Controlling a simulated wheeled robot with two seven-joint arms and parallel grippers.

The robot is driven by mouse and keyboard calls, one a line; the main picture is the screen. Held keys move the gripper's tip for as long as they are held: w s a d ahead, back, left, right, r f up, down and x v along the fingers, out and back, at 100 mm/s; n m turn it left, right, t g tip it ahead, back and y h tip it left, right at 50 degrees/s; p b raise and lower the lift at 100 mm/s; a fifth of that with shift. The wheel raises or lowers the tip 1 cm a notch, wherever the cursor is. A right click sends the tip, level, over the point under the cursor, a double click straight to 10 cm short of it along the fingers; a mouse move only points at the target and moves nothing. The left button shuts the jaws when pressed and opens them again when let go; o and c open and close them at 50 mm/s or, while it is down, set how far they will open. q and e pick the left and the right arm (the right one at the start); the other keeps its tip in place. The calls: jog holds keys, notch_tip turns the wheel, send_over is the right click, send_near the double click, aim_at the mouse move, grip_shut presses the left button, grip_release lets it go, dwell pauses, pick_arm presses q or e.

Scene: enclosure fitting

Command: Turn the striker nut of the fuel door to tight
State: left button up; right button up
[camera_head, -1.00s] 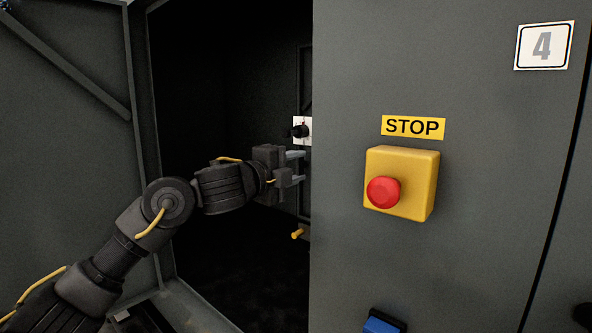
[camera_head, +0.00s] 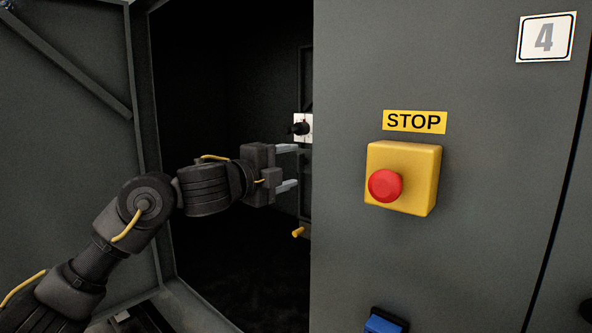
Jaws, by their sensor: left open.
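My left gripper (camera_head: 292,166) reaches into the dark opening of the enclosure, its two pale fingers apart, one above the other, and pointing right. Nothing shows between them. The upper finger is a little below a black knob on a white plate (camera_head: 304,124); I cannot tell whether that is the striker nut. The fingers end close to the edge of the grey front panel, which hides what lies to the right behind it. An open grey door (camera_head: 65,160) stands at the left; I cannot tell whether it is the fuel door. My right gripper is not in view.
The grey front panel (camera_head: 450,260) carries a STOP label (camera_head: 415,122), a yellow box with a red button (camera_head: 385,185), a number 4 plate (camera_head: 546,37) and a blue part (camera_head: 383,323). A small yellow part (camera_head: 298,232) sits below my gripper. The opening's interior is mostly dark.

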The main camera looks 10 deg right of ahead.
pick_arm(q)
jog(key=b+v, duration=0.2)
jog(key=v, duration=0.5)
jog(key=shift+a, duration=0.35)
jog(key=shift+s, duration=0.15)
